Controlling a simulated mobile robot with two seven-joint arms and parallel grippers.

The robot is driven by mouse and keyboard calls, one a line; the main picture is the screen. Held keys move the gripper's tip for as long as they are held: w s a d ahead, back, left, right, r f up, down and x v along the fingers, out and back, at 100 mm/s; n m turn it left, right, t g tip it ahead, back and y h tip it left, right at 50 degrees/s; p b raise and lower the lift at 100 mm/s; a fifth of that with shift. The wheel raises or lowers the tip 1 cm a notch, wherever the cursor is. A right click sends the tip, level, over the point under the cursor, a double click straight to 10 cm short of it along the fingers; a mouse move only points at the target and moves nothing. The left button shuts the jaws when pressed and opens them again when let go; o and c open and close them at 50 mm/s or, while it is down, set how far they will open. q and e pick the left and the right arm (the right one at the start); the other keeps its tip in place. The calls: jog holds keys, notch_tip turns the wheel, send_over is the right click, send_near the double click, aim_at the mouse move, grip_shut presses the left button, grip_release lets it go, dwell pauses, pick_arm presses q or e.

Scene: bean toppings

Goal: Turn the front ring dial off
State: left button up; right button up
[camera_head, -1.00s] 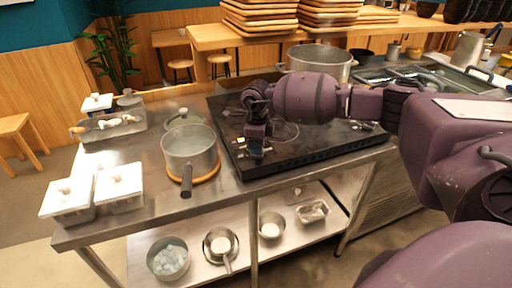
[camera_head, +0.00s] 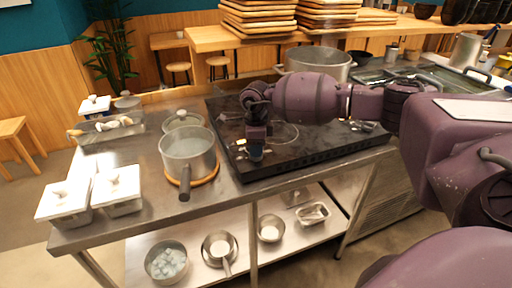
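The black cooktop (camera_head: 310,152) sits on the steel table, with a ring burner (camera_head: 284,134) partly hidden behind my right gripper. My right gripper (camera_head: 256,156) points down over the cooktop's front left part, close to its front edge. Its fingertips are at or just above the surface where a front dial would be; I cannot make out the dial or whether the fingers touch it. I cannot tell if the fingers are open or shut. My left gripper is not in view.
A saucepan (camera_head: 188,150) stands on an orange ring left of the cooktop, its handle toward me. A large pot (camera_head: 318,62) stands at the cooktop's back. White-lidded containers (camera_head: 118,184) are at the table's left. Several bowls and pans rest on the lower shelf (camera_head: 205,250).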

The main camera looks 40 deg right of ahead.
jog(key=shift+o, duration=1.4)
jog(key=shift+r, duration=0.1)
notch_tip(320, 180, up, 11)
jog(key=shift+f, duration=0.2)
